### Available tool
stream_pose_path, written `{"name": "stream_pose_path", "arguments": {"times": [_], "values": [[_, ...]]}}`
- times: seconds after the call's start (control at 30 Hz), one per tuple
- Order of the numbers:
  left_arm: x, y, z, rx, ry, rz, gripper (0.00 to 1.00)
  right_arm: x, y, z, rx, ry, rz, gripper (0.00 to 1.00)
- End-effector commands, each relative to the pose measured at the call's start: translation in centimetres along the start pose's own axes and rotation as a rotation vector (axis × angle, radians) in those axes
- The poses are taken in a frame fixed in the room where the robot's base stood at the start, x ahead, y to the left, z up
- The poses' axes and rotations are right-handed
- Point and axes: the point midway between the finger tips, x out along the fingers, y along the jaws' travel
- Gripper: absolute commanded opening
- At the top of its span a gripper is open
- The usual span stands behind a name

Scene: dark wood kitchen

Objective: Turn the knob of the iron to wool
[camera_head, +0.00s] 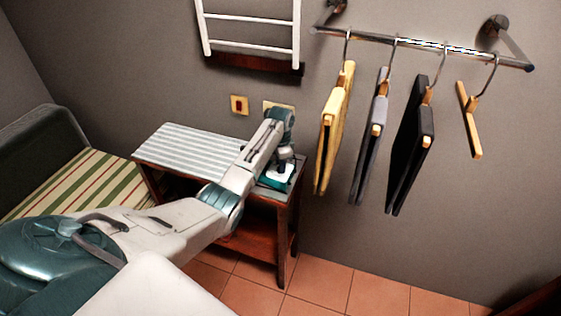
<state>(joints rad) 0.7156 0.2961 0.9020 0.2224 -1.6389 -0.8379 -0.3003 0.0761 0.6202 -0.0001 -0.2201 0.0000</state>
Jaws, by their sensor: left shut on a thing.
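A small teal and white iron (276,179) stands at the right end of a striped ironing table (190,145). My left arm reaches in from the left, and its gripper (283,154) is over the iron from above, touching its top. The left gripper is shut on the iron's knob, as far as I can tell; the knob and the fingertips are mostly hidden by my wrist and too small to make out. The knob's setting cannot be read. My right gripper is not in view.
Folded yellow, grey and black clothes hang from a wall rail (420,50) at the right, beside an empty wooden hanger (468,120). A striped bed or bench (85,185) is at the left. The tiled floor (340,290) is clear at the front right.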

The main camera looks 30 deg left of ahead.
Motion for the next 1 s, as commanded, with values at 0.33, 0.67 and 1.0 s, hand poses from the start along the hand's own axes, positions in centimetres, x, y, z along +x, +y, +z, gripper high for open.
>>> {"name": "stream_pose_path", "arguments": {"times": [0.33, 0.67, 1.0], "values": [[-0.1, -0.05, -0.04, 0.178, 0.001, -0.002, 0.02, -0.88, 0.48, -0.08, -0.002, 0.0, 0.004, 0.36], [-0.09, -0.05, -0.04, 0.177, 0.001, -0.002, 0.45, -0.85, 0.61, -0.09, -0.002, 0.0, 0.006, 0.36], [-0.25, -0.06, -0.04, 0.176, 0.001, -0.002, 0.47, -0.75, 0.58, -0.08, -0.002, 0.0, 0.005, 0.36]]}}
